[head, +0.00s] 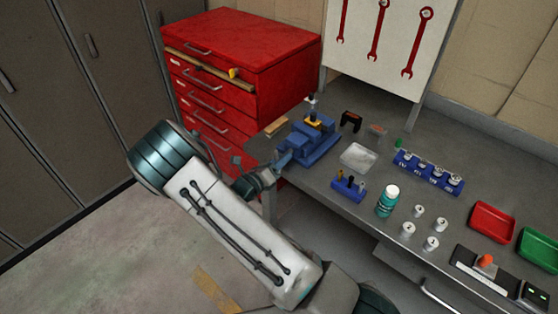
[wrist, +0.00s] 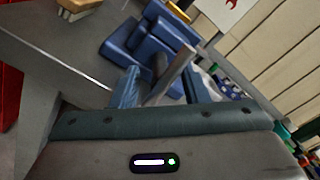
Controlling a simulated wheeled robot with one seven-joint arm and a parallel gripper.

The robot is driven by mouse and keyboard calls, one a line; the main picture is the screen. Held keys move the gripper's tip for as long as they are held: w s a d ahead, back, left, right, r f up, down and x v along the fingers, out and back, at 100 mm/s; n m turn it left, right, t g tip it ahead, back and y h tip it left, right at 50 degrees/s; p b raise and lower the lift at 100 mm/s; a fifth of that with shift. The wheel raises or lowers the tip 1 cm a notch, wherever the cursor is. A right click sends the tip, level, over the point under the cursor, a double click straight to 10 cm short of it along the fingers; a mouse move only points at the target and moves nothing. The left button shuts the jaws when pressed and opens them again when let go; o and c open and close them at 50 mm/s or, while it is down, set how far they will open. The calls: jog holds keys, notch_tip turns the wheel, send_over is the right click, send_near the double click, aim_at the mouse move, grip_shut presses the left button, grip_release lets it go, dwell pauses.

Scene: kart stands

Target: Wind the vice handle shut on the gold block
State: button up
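The blue vice (head: 318,145) stands near the left end of the grey workbench. The gold block (head: 313,121) sits at the top of the vice, and I cannot tell whether the jaws touch it. It also shows at the top edge of the wrist view (wrist: 177,11). My gripper (head: 284,161) is at the front of the vice. In the wrist view, my gripper's two blue fingers (wrist: 163,86) are apart. The grey bar of the vice handle (wrist: 174,72) lies slanted between them, with a gap visible on both sides. The handle is mostly hidden in the head view.
A red drawer cabinet (head: 240,55) stands left of the bench. A clear tray (head: 358,156), a blue rack (head: 348,188) and a teal bottle (head: 388,201) are right of the vice. A wooden block (head: 276,127) lies left of it.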

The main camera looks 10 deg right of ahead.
jog(key=b+v, duration=0.2)
jog(key=v, duration=1.1)
jog(key=shift+s+a+b, duration=0.25)
jog(key=shift+a+b, duration=0.1)
jog(key=shift+b, duration=0.05)
jog(key=s+d+r+m+g+y, duration=0.2)
jog(key=s+d+r+m+g, duration=0.3)
jog(key=m, duration=0.3)
jog(key=s+d+r+m+g+y, duration=0.2)
jog(key=s+d+m+g, duration=0.2)
jog(key=d+m+g, duration=0.3)
jog(key=s+r+m+t+y, duration=0.4)
jog(key=s+r+m+y, duration=0.6)
jog(key=m, duration=0.8)
jog(key=shift+s+a+r+m+t+y, duration=0.2)
jog(key=shift+s+a+m+t+y, duration=0.1)
jog(key=shift+s+a, duration=0.15)
